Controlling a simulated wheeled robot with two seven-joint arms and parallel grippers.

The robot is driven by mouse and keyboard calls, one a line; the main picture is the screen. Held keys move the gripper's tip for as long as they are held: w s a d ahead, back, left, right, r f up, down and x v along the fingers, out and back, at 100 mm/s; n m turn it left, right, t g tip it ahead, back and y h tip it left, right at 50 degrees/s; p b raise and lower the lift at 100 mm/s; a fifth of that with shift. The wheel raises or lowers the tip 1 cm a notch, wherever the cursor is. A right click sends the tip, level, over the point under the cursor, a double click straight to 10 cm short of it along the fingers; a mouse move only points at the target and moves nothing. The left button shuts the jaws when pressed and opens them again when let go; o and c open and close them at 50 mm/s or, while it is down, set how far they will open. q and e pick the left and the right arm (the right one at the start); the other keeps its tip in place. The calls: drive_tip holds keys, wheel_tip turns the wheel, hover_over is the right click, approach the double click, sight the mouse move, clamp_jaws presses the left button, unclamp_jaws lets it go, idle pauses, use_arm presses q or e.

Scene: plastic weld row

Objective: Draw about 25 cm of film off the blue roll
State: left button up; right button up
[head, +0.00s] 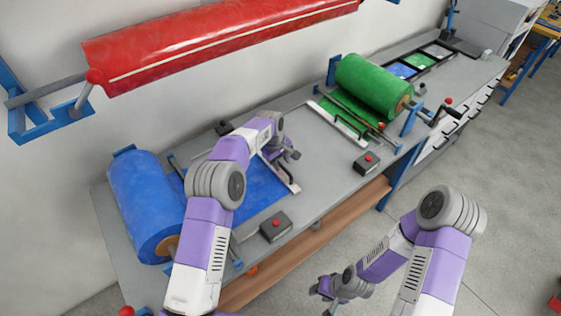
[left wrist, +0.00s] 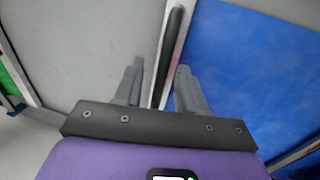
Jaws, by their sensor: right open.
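The blue roll (head: 143,205) lies in its stand at the left end of the bench. Blue film (head: 262,190) lies flat to its right, partly hidden by my left arm, and ends at a pale bar (head: 291,184). My left gripper (head: 289,154) is over that bar. In the left wrist view its two fingers (left wrist: 158,75) stand apart, with the bar's black handle (left wrist: 175,45) between them and a gap beside the left finger. The blue film (left wrist: 250,75) shows right of the bar. My right gripper (head: 333,293) is open and empty, out over the floor in front of the bench.
A green roll (head: 373,86) with its own film and bar (head: 344,122) stands further along the bench. Button boxes (head: 276,227) sit at the front edge. A red roll (head: 210,42) hangs on the wall. Grey bench top (head: 318,170) is bare between the blue and green films.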

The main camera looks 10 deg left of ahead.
use_arm(q)
drive_tip(key=p+v, duration=0.1)
drive_tip(key=v, duration=0.6)
drive_tip(key=shift+r, duration=0.3)
drive_tip(key=shift+s, duration=0.1)
